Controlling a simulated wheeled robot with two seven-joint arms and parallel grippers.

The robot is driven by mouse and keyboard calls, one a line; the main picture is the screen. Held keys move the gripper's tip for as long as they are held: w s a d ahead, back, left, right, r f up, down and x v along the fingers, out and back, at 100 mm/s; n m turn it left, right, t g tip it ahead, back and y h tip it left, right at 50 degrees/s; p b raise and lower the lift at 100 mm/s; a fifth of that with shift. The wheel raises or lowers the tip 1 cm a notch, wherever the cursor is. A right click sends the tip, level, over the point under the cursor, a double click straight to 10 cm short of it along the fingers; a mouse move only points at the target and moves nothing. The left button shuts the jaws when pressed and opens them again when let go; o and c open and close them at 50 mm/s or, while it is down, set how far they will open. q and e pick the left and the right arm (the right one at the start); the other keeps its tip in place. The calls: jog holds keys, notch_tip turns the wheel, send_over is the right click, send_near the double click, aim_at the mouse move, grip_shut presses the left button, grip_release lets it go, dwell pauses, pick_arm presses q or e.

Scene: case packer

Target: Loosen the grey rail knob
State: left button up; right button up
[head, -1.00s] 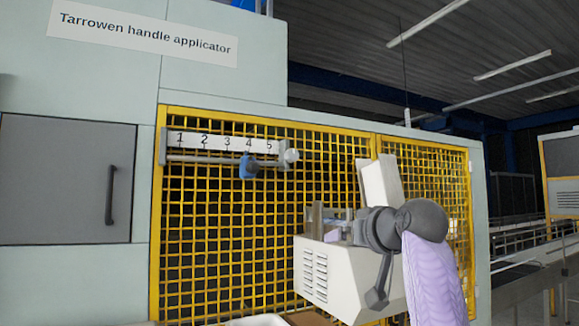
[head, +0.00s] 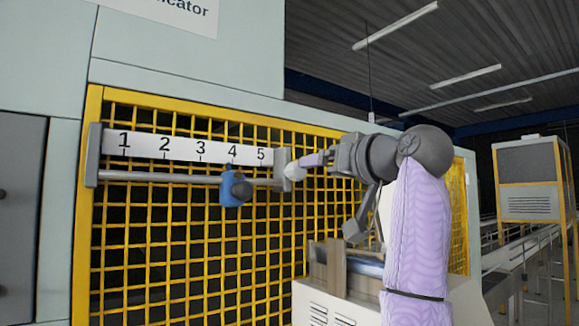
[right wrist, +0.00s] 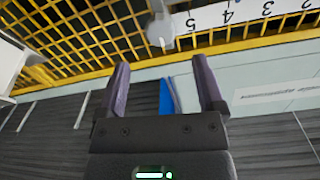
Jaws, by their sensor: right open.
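The light grey rail knob (head: 295,172) sits at the right end of the rail (head: 160,177), by the end bracket. In the right wrist view the knob (right wrist: 160,32) lies ahead of the two fingertips, roughly centred between them. My right gripper (head: 311,160) is open and empty, just right of the knob in the head view. The wrist view shows its purple fingers (right wrist: 162,66) spread apart, with the knob beyond their tips. The head view does not clearly show whether a finger touches it. My left gripper is not in view.
A blue slider (head: 230,186) with a dark knob is on the rail under the 4 of the numbered scale (head: 182,147). Yellow mesh guarding (head: 160,245) stands behind the rail. A pale machine housing (head: 335,306) is below my right arm.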

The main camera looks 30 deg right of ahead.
aim_at(300, 170)
jog(key=w+p, duration=0.2)
jog(key=w, duration=0.2)
jog(key=w+p, duration=0.2)
jog(key=w, duration=0.1)
jog(key=shift+w+a+r, duration=0.1)
jog(key=shift+w+a, duration=0.1)
jog(key=shift+w, duration=0.15)
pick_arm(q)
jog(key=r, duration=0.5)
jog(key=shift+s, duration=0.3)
pick_arm(e)
jog(key=shift+s, duration=0.15)
jog(key=c, duration=0.5)
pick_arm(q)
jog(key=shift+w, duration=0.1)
pick_arm(e)
grip_shut()
